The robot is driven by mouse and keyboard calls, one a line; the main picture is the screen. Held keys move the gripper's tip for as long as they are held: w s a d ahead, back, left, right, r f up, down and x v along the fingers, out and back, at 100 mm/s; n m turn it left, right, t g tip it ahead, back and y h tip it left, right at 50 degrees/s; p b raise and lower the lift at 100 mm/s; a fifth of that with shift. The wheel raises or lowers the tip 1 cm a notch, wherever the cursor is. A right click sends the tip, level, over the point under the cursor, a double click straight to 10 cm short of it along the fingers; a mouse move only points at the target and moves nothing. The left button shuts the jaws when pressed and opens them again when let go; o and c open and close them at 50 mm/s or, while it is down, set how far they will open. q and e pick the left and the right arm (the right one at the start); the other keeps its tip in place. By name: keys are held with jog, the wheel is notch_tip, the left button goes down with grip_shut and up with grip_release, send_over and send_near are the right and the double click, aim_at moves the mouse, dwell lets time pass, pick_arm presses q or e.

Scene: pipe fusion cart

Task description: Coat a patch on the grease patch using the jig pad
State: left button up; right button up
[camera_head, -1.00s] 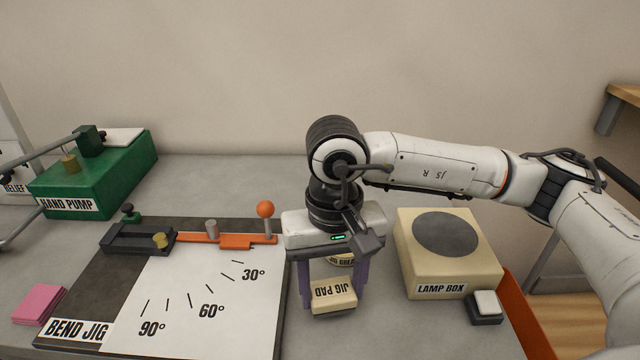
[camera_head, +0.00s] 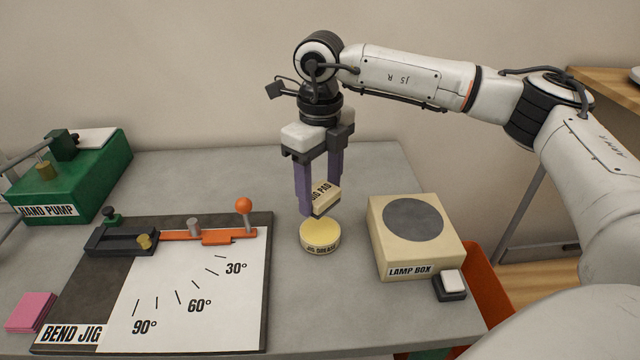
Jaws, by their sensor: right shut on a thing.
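The cream jig pad (camera_head: 323,198), labelled JIG PAD, is held tilted between the purple fingers of my right gripper (camera_head: 319,203). It is just above the far edge of a round tin labelled JIG GREASE (camera_head: 320,241), whose top shows a yellow grease patch (camera_head: 320,231). I cannot tell whether the pad touches the grease. My left gripper is not in view.
The lamp box (camera_head: 416,238) stands right of the tin, with a small switch (camera_head: 450,284) in front. The bend jig board (camera_head: 180,290) lies left. An orange bin (camera_head: 486,285) is beyond the table's right edge.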

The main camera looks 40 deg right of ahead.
aim_at(320, 231)
jog(key=shift+f, duration=0.9)
notch_tip(320, 231, down, 4)
jog(key=b, duration=0.2)
jog(key=shift+r+b, duration=0.15)
jog(key=shift+b, duration=0.2)
jog(key=shift+f, duration=0.2)
jog(key=shift+f+b, duration=0.3)
jog(key=shift+s+f, duration=0.1)
jog(key=shift+f, duration=0.25)
dwell(0.8)
jog(key=shift+r+p, duration=1.55)
jog(key=shift+r, duration=2.05)
